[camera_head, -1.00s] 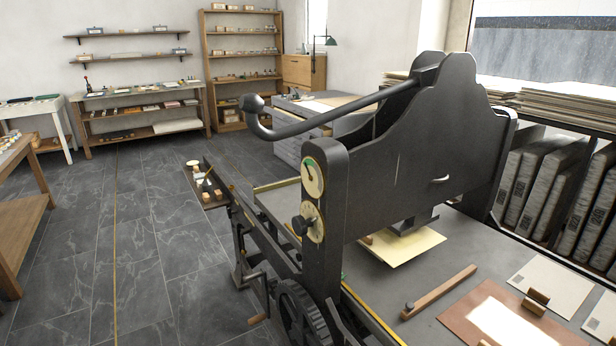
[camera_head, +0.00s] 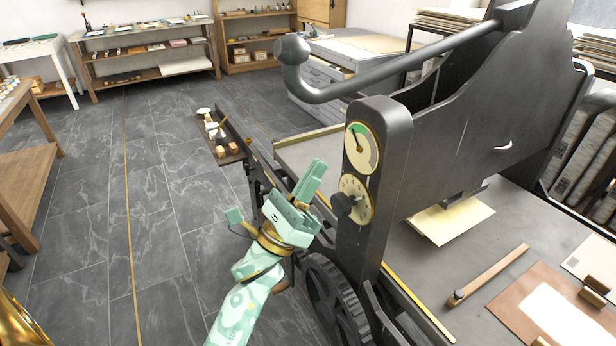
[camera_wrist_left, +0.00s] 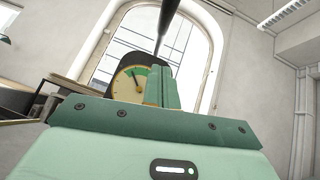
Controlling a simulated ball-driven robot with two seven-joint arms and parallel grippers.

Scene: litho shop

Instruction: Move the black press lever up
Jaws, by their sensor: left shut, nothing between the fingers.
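The black press lever (camera_head: 400,70) is a long bar running from the top of the press down to the left, ending in a bend and a round knob (camera_head: 292,49). In the left wrist view the lever (camera_wrist_left: 166,20) rises above the fingers. My left gripper (camera_head: 316,172) is mint green, shut and empty. It is below the knob and left of the press upright, apart from the lever. The shut fingers also show in the left wrist view (camera_wrist_left: 158,88). My right gripper is not in view.
The black press frame (camera_head: 470,130) stands at the right, with a gauge (camera_head: 361,147) and a dial (camera_head: 354,198) on its upright. A gear wheel (camera_head: 335,300) sits low beside my arm. A small tray (camera_head: 228,155) is further left. Open floor (camera_head: 170,240) lies left.

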